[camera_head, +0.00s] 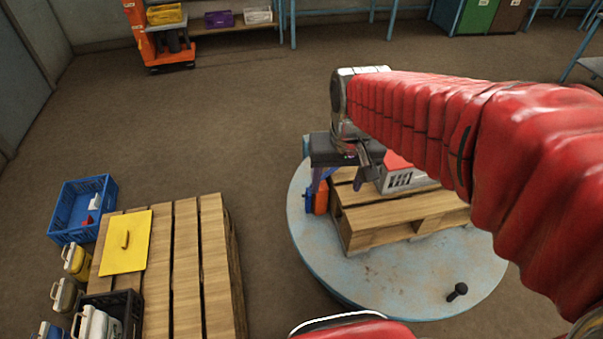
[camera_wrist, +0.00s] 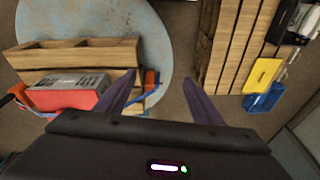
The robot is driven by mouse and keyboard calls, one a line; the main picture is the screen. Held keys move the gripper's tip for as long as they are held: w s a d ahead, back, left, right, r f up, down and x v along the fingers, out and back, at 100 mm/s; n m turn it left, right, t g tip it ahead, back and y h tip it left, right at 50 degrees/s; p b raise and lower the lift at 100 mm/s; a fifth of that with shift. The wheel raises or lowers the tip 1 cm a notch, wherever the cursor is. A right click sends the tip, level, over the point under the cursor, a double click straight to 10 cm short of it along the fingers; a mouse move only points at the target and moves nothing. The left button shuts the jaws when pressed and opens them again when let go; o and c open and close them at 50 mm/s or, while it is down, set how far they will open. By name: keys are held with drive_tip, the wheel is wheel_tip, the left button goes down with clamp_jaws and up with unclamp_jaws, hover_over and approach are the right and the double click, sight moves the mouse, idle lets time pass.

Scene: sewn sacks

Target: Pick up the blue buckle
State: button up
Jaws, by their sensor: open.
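A small blue part (camera_head: 309,200), which looks like the blue buckle, sits beside an orange piece (camera_head: 321,198) at the left end of the pallet on the round platform. In the wrist view an orange piece (camera_wrist: 151,77) with blue on it shows just right of my left-hand finger, with blue strap-like lines running left. The buckle's exact shape is too small to tell. My gripper (camera_head: 338,184) is open and empty, above and close to these parts in the head view. Its two purple fingers are spread apart in the wrist view (camera_wrist: 160,78).
A red and grey vented box (camera_head: 403,178) lies on the wooden pallet (camera_head: 375,224) on the pale blue round platform (camera_head: 400,285). A black peg (camera_head: 457,291) stands on the platform. Another pallet (camera_head: 186,270) with a yellow lid (camera_head: 125,243), and a blue crate (camera_head: 63,230), are left.

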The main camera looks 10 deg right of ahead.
drive_tip(key=w+f+m+g, duration=0.3)
drive_tip(key=w+f+m, duration=0.1)
drive_tip(key=w+f, duration=1.1)
drive_tip(key=m, duration=1)
hover_over(308, 191)
drive_tip(key=shift+g, duration=0.4)
wheel_tip(308, 191, down, 16)
drive_tip(key=shift+w+f, duration=0.15)
drive_tip(key=shift+w+m, duration=0.55)
drive_tip(key=shift+m, duration=0.55)
drive_tip(key=f, duration=0.5)
drive_tip(key=s+f, duration=0.1)
drive_tip(key=f, duration=0.2)
drive_tip(key=shift+f, duration=0.15)
drive_tip(key=shift+s+f, duration=0.1)
